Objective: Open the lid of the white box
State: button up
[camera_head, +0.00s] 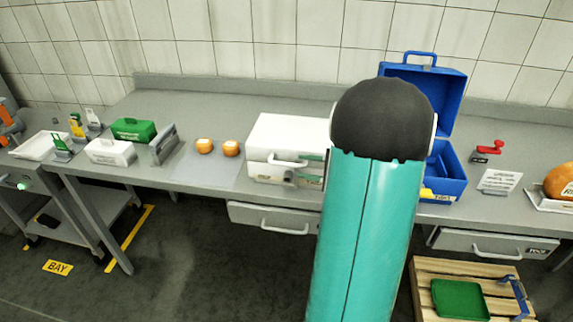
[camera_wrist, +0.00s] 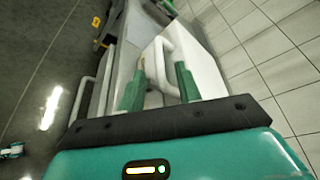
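The white box (camera_head: 285,133) stands on the grey workbench with its lid down, partly hidden by my teal arm. Its front handle (camera_head: 288,160) faces the room. In the wrist view the white box (camera_wrist: 203,72) fills the right of centre, and its pale handle (camera_wrist: 161,62) shows between my fingers. My gripper (camera_wrist: 160,69) is open, with one green finger on either side of the handle. I cannot tell whether either finger touches it. In the head view most of my gripper is hidden by my arm.
An open blue box (camera_head: 450,170) stands right of the white box. Left are two orange-and-white round items (camera_head: 218,147) on a pale mat, a grey bracket (camera_head: 164,144) and a green box (camera_head: 133,130). A drawer (camera_head: 270,218) lies below the bench edge.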

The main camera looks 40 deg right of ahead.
aim_at(292, 165)
jog(key=x, duration=0.6)
jog(key=shift+w+a+f, duration=0.1)
jog(key=shift+w+a, duration=0.05)
jog(key=shift+w, duration=0.05)
grip_shut()
